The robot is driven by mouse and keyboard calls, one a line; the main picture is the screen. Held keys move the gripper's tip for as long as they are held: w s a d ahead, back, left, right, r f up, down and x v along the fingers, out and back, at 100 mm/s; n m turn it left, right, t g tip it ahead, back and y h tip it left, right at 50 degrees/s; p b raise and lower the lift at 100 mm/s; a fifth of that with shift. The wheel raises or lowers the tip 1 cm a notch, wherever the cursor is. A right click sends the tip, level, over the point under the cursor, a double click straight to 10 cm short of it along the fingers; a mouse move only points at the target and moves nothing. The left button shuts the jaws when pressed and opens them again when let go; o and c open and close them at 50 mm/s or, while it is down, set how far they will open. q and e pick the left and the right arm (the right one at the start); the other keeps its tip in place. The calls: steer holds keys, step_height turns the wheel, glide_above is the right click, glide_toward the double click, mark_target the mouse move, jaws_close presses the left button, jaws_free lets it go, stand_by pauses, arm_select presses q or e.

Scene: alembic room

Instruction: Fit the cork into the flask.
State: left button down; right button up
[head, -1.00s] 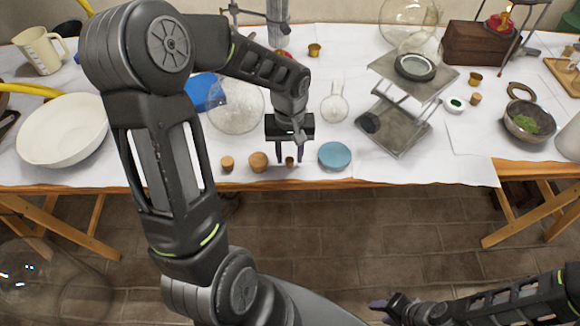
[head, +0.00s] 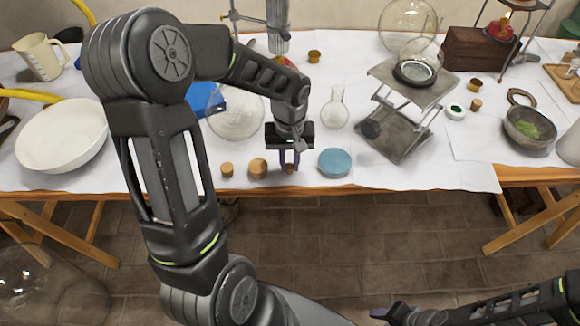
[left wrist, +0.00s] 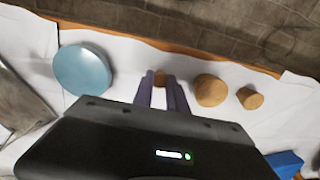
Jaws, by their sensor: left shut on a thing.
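My left gripper (head: 289,164) points down at the front edge of the white-covered table. It is shut on a small cork (head: 290,169), which shows between the fingers in the left wrist view (left wrist: 160,77). A small clear round flask (head: 335,114) with a narrow neck stands behind and to the right of the gripper. A larger clear round vessel (head: 235,118) stands behind and to the left, partly hidden by my arm. Which vessel the cork fits I cannot tell. My right gripper (head: 385,313) is low at the bottom edge, away from the table, its opening unclear.
Two other corks, a larger one (head: 257,168) and a smaller one (head: 227,170), stand left of the gripper. A blue round disc (head: 335,162) lies close on the right. A metal lab jack (head: 400,135) stands further right. A white bowl (head: 62,135) is at far left.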

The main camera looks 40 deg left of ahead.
mark_target(290, 166)
arm_select(q)
steer(key=shift+r, duration=0.15)
steer(key=shift+r+p, duration=1.15)
steer(key=shift+r, duration=0.45)
